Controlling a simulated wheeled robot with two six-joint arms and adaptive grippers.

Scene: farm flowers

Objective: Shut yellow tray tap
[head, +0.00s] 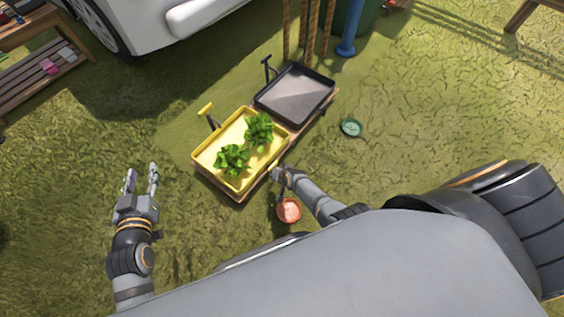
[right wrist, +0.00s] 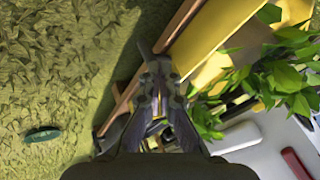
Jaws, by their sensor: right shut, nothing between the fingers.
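The yellow tray (head: 208,158) sits on a wooden base on the grass and holds two green plants (head: 232,159). At its far left side stands a tap with a yellow handle (head: 206,108) on a dark pipe. My right gripper (head: 275,175) is shut and empty beside the tray's near right side, across the tray from the tap. In the right wrist view, the yellow tray's side (right wrist: 215,30) and leaves (right wrist: 285,75) are close beyond the fingers. My left gripper (head: 142,176) is open and empty over the grass left of the tray.
A black tray (head: 298,92) with a dark-handled tap (head: 267,62) adjoins the yellow one. An orange pot (head: 289,210) lies below my right gripper. A green dish (head: 351,127) lies on the grass at right. A white vehicle (head: 160,35) stands behind. Grass at left is clear.

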